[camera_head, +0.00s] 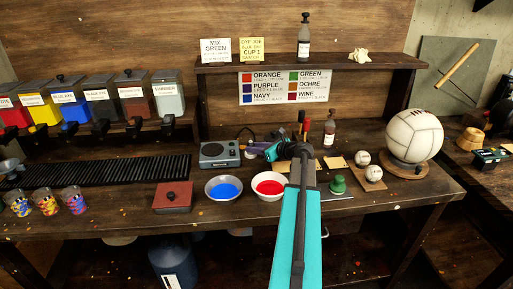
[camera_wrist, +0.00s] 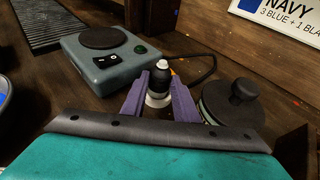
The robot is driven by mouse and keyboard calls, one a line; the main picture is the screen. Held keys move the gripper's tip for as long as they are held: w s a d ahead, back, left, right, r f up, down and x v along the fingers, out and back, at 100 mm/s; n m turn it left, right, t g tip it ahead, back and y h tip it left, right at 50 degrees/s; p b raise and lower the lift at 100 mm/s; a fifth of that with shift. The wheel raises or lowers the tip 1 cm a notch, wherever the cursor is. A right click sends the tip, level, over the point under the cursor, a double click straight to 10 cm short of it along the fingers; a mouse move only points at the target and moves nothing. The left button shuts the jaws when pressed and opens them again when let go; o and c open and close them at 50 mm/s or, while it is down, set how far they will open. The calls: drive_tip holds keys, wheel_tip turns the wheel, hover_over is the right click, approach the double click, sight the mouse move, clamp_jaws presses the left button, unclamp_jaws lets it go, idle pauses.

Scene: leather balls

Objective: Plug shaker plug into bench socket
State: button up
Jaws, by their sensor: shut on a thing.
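The shaker (camera_wrist: 105,58) is a grey-green box with a dark round platform, a black switch and a green light. It also stands on the bench in the head view (camera_head: 220,153). My gripper (camera_wrist: 157,88) has purple fingers shut on the plug (camera_wrist: 160,78), a dark piece with a pale tip and a white collar. A black cord (camera_wrist: 213,66) loops from behind the shaker towards the plug. In the head view my gripper (camera_head: 256,150) is just right of the shaker, and the plug is too small to make out. I cannot identify the bench socket in either view.
A black-knobbed round object (camera_wrist: 236,100) is close to the right of my gripper. Blue (camera_head: 223,188) and red (camera_head: 269,187) bowls stand in front. A bottle (camera_head: 328,130) and a large ball (camera_head: 413,136) are to the right. A shelf (camera_head: 220,62) spans the back.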

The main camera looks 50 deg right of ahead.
drive_tip(key=shift+f, duration=0.15)
drive_tip(key=o, duration=1.2)
drive_tip(key=shift+c, duration=0.2)
drive_tip(key=shift+s, duration=0.15)
drive_tip(key=b+v, duration=0.1)
drive_tip(key=v, duration=1.1)
drive_tip(key=shift+s+b, duration=0.1)
drive_tip(key=shift+b, duration=0.25)
drive_tip(key=shift+s+r, duration=0.3)
drive_tip(key=shift+s, duration=0.3)
